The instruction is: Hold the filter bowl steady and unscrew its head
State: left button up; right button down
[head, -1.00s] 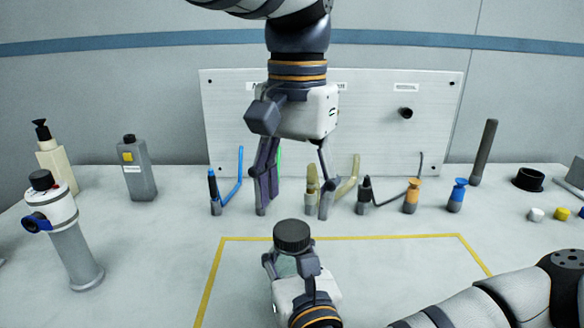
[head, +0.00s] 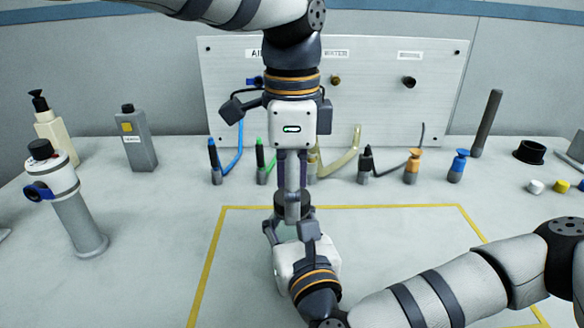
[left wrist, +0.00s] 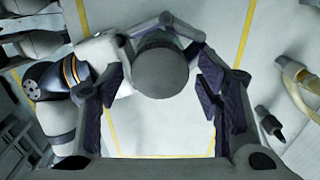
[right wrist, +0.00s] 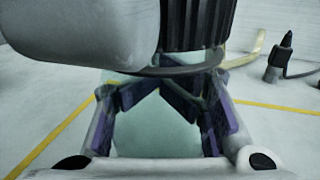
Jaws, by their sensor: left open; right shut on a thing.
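The filter bowl is a pale green, see-through body (right wrist: 150,135) with a dark ribbed round head (left wrist: 162,72) on top. It stands upright in my right gripper (head: 290,232), which is shut on the bowl; the fingers wrap it below the head. My left gripper (head: 292,188) points straight down above the head, its wrist over the bowl. In the left wrist view its fingers are open, one on each side of the head, with gaps showing. In the head view the left fingers partly hide the head (head: 281,200), and the right gripper hides most of the bowl.
A yellow-outlined area (head: 370,208) surrounds the bowl. Behind it stand several hose ends, including a blue one (head: 213,165) and a green one (head: 260,160), before an upright panel (head: 380,100). A grey and white cylinder device (head: 75,215) stands left. The table inside the outline is otherwise clear.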

pick_arm(q)
jog(key=c, duration=1.2)
jog(key=n, duration=0.4)
jog(key=shift+n, duration=0.3)
jog(key=n, duration=0.3)
jog(key=shift+n, duration=0.3)
jog(key=n, duration=0.4)
jog(key=shift+n, duration=0.4)
jog(key=shift+r, duration=0.2)
jog(key=shift+r, duration=0.95)
